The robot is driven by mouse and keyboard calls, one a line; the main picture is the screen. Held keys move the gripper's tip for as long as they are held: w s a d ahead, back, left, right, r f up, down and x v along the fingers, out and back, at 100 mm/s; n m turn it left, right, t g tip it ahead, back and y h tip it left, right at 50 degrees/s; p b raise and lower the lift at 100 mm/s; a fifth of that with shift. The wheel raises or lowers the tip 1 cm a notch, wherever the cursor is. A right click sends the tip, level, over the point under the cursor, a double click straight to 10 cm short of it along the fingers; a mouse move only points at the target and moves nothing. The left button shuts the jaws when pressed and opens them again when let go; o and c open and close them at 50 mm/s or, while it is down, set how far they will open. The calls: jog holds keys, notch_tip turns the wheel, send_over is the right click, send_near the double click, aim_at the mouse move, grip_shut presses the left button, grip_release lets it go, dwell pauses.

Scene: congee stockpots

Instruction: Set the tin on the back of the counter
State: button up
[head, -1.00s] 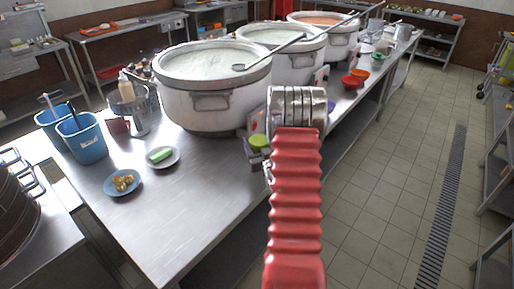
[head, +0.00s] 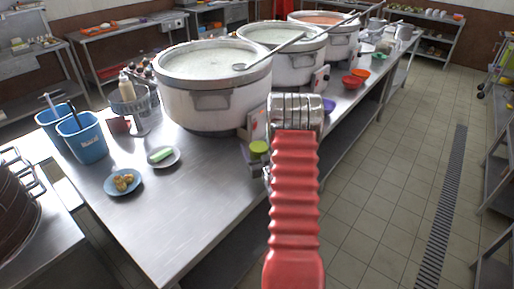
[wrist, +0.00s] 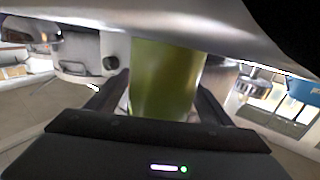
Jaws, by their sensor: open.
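The tin shows as a yellow-green cylinder (wrist: 166,82) in the wrist view. It stands between the two dark fingers of my gripper (wrist: 163,95), which is open around it. I cannot tell whether either finger touches it. In the head view a small green-topped thing (head: 258,148), apparently the tin, is near the counter's right edge, in front of the nearest big pot. My red-sleeved arm hides part of that area and most of my gripper.
Big white stockpots, the nearest (head: 215,105) with a ladle on its rim, fill the counter's middle. Blue buckets (head: 82,140), a wire basket (head: 135,105), a blue plate of food (head: 123,183) and a plate with a green block (head: 162,157) stand left. Red bowls (head: 353,81) stand farther back.

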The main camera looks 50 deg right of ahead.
jog(key=v, duration=1.2)
jog(key=shift+r, duration=0.1)
jog(key=shift+s, duration=0.1)
dwell(0.8)
